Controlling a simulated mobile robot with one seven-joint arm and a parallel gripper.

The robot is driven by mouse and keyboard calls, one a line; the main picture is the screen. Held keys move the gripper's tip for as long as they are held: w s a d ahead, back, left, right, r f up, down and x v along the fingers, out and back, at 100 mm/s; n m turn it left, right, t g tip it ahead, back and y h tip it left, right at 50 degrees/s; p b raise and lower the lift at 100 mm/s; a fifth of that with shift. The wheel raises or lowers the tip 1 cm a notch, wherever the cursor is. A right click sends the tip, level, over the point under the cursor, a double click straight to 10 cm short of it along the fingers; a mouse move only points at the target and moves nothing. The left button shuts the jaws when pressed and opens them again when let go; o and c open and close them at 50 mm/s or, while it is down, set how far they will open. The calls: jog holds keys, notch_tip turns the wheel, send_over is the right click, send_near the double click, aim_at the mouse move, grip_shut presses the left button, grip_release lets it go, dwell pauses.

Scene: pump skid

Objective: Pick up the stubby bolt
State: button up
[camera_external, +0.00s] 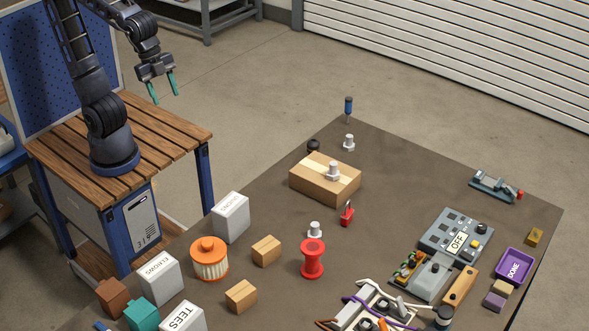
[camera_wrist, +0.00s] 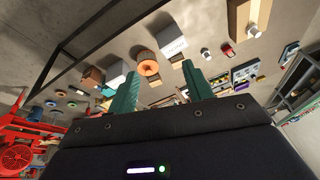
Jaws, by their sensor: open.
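Three silver bolts stand upright around the dark table: one at the back (camera_external: 348,142), one on a cardboard box (camera_external: 333,171), and one behind the red spool (camera_external: 315,231). I cannot tell for sure which is the stubby one; the one by the spool looks short. The wrist view shows a bolt on the box (camera_wrist: 253,29) and another bolt (camera_wrist: 206,54) beside the red padlock. My gripper (camera_external: 165,90) is open and empty, with teal fingers, high above the wooden bench and far left of the bolts. Its fingers also show in the wrist view (camera_wrist: 160,85).
The cardboard box (camera_external: 310,187), red spool (camera_external: 312,262) and red padlock (camera_external: 347,213) stand near the bolts.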

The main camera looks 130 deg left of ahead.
jog(key=w+a+f+m, duration=0.1)
jog(key=w+a+m, duration=0.15)
jog(key=w, duration=0.95)
jog(key=m+g, duration=0.4)
jog(key=m, duration=0.5)
send_over(313, 220)
jog(key=f, duration=2.8)
jog(key=shift+s+a+f, duration=0.2)
jog(key=shift+s+f, duration=0.05)
notch_tip(313, 220, down, 5)
jog(key=shift+f, duration=0.1)
jog(key=shift+w+d+f, duration=0.1)
jog(key=shift+w+f, duration=0.05)
jog(key=shift+f, duration=1.1)
jog(key=shift+w+f, duration=0.1)
jog(key=shift+f, duration=1.15)
grip_shut()
